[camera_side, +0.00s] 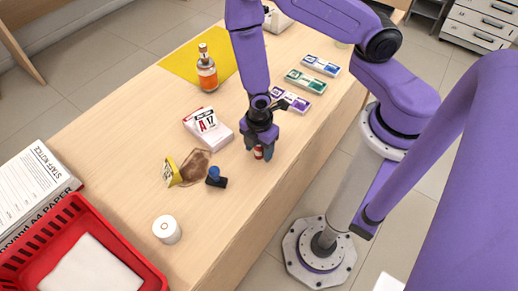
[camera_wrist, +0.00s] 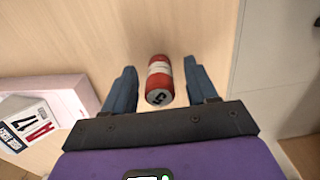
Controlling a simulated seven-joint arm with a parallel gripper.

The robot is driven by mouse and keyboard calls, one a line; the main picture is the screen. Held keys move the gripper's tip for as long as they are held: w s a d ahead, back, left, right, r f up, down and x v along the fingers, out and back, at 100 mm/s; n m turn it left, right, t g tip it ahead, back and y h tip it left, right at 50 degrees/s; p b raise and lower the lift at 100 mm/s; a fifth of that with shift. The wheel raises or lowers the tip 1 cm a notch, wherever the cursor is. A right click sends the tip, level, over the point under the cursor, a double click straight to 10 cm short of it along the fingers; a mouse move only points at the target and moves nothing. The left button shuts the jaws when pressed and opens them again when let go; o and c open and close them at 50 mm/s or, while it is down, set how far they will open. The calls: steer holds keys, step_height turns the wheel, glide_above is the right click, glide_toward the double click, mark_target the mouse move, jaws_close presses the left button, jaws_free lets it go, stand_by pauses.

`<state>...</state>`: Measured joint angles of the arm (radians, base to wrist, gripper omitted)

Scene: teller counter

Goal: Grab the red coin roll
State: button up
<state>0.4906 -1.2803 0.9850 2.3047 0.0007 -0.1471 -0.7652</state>
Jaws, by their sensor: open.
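The red coin roll (camera_wrist: 159,80) is a short red cylinder with a pale band and a dark number on its grey end. It lies on the wooden counter. My gripper (camera_wrist: 161,85) is open, with one blue-grey finger on each side of the roll and a gap on both sides. In the side view my gripper (camera_side: 259,153) points down at the counter, and the red coin roll (camera_side: 258,152) shows partly between its fingers.
A pink-and-white calendar block (camera_side: 208,127) stands close left of my gripper. A stamp (camera_side: 215,177), brown pouch (camera_side: 194,166), yellow item (camera_side: 171,172) and white roll (camera_side: 166,229) lie nearer the front. A bottle (camera_side: 207,70) and banknote stacks (camera_side: 305,81) are behind. The counter edge is close on the right.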

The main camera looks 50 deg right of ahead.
steer(key=shift+f, duration=0.4)
jaws_close()
steer(key=shift+r, duration=0.1)
